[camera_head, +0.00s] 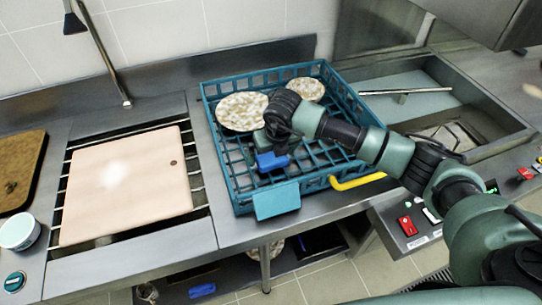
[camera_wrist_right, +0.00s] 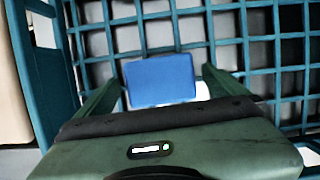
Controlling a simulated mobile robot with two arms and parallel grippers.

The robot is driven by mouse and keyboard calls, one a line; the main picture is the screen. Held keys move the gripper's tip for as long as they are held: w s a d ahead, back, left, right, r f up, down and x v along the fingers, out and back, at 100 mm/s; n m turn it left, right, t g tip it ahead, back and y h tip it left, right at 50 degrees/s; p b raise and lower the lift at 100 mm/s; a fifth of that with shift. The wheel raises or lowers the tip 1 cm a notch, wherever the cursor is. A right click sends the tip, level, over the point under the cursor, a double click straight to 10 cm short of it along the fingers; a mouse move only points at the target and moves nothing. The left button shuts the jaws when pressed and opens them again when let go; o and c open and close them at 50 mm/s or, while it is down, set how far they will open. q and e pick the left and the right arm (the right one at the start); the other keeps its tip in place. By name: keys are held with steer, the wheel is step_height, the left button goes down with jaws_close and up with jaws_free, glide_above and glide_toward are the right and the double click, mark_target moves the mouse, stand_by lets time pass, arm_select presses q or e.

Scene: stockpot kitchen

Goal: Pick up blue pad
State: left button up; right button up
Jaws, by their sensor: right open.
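The blue pad (camera_head: 272,161) is a small, plain blue block inside the teal rack in the head view. In the right wrist view the blue pad (camera_wrist_right: 160,80) shows in front of the palm, between the two green fingers. My right gripper (camera_head: 274,145) reaches down into the rack at the pad, its fingers mostly hidden by the wrist. In the right wrist view my right gripper (camera_wrist_right: 162,78) is open, with a finger on either side of the pad. I cannot tell whether the fingers touch it. My left gripper is not in view.
The teal rack (camera_head: 222,182) has raised lattice walls around the gripper. Two speckled plates, a large one (camera_head: 241,111) and a smaller one (camera_head: 306,89), stand at its back. A pale board (camera_head: 125,187) lies left; a sink (camera_head: 440,130) is right. A yellow handle (camera_head: 357,182) is at the rack's front.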

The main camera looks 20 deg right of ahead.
mark_target(272, 157)
steer(key=shift+s, duration=0.1)
steer(key=c, duration=1.3)
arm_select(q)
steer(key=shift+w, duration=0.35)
arm_select(e)
steer(key=shift+r, duration=0.1)
steer(key=shift+r, duration=0.15)
arm_select(q)
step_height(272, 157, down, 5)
steer(key=b, duration=0.4)
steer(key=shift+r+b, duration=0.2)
steer(key=shift+b, duration=0.15)
arm_select(e)
step_height(272, 157, up, 20)
steer(key=shift+f, duration=0.2)
